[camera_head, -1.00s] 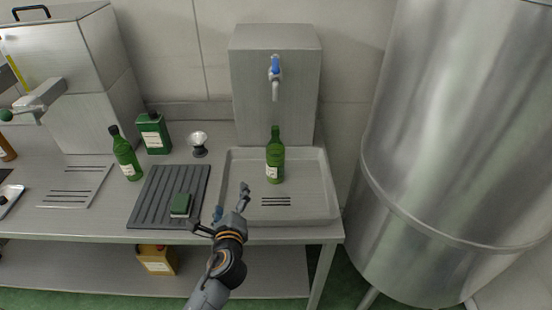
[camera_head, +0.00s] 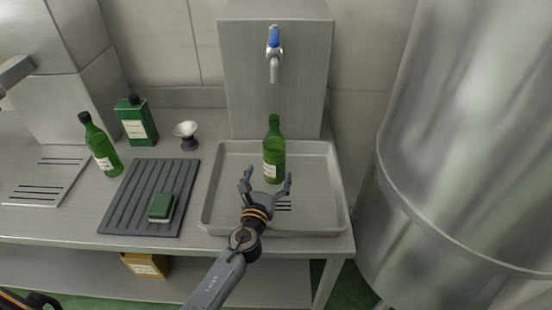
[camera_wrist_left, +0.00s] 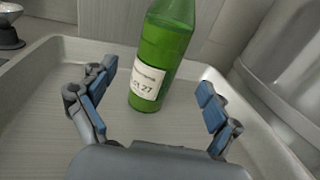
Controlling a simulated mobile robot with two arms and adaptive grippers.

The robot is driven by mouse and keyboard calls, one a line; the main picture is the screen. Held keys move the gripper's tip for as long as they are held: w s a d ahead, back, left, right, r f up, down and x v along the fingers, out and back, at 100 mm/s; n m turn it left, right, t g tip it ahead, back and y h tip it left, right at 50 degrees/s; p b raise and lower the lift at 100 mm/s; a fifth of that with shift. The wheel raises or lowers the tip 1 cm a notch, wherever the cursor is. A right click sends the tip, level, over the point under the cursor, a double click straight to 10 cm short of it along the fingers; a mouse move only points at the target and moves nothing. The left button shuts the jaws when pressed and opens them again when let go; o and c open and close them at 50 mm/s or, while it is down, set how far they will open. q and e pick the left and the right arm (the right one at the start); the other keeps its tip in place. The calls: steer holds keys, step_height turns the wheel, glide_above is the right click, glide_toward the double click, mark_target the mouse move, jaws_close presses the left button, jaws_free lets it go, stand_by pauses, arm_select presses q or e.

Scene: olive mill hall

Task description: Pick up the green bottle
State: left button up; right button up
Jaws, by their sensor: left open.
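A green bottle (camera_head: 274,150) with a white label stands upright in the shallow metal tray (camera_head: 213,205) below the tap. My left gripper (camera_head: 268,178) is open and empty at the near side of this bottle, its two fingers spread toward it. In the left wrist view the bottle (camera_wrist_left: 163,52) stands beyond the gap between the open fingers (camera_wrist_left: 158,98), apart from both; its top is cut off there. A second green bottle (camera_head: 101,147) with a dark cap stands on the counter at the left. My right gripper is not in view.
A tap (camera_head: 274,55) on a metal box hangs behind the bottle. A large steel tank (camera_head: 470,150) stands right.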

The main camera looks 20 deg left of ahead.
mark_target(272, 164)
arm_select(q)
steer(key=shift+w+a+f, duration=0.1)
steer(key=shift+w+f, duration=0.2)
steer(key=shift+w, duration=0.55)
steer(key=shift+w+a+r, duration=0.1)
steer(key=shift+w+r, duration=0.05)
steer(key=shift+w, duration=0.65)
steer(key=w, duration=0.4)
steer(key=shift+w+a, duration=0.15)
steer(key=shift+w, duration=0.2)
steer(key=shift+s, duration=0.1)
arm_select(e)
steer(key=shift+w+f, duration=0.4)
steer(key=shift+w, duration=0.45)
arm_select(q)
steer(key=shift+s, duration=0.1)
steer(key=c, duration=1.8)
steer(key=shift+c, duration=0.3)
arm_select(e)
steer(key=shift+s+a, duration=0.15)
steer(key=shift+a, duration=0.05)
arm_select(q)
steer(key=shift+r, duration=0.2)
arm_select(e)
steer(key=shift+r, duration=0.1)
